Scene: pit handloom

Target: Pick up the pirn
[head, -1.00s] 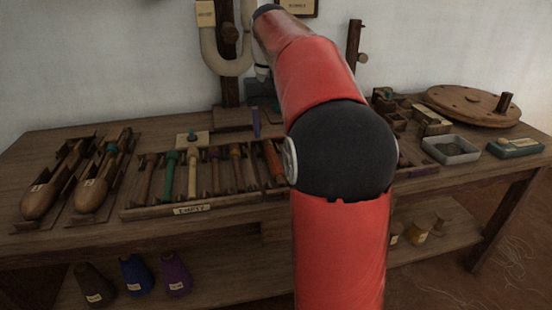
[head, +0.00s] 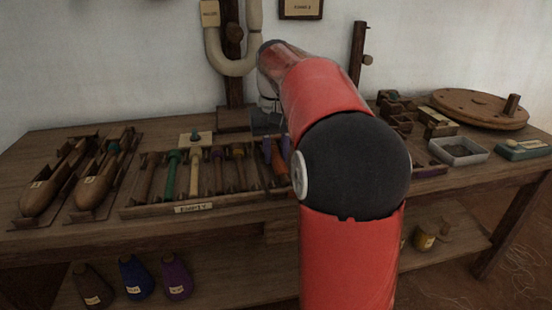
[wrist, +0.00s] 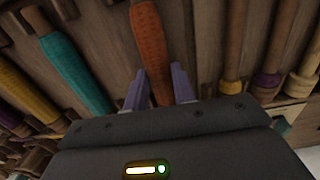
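A rust-orange pirn (wrist: 152,50) lies in the wooden rack. In the wrist view its lower end runs between the two purple-grey fingers of my gripper (wrist: 158,88). The fingers stand apart, one on each side of the pirn, so my gripper is open. Whether either finger touches it I cannot tell. In the head view a strip of the orange pirn (head: 280,158) shows beside a purple finger, at the rack's right part. My arm hides the rest of the gripper there.
Other pirns lie close by in the rack (head: 192,208), including a teal one (wrist: 76,76) left of the gripper in the wrist view. Two shuttles (head: 40,192) lie at the left. A grey tray (head: 458,151) and a round wooden disc (head: 480,106) are at the right.

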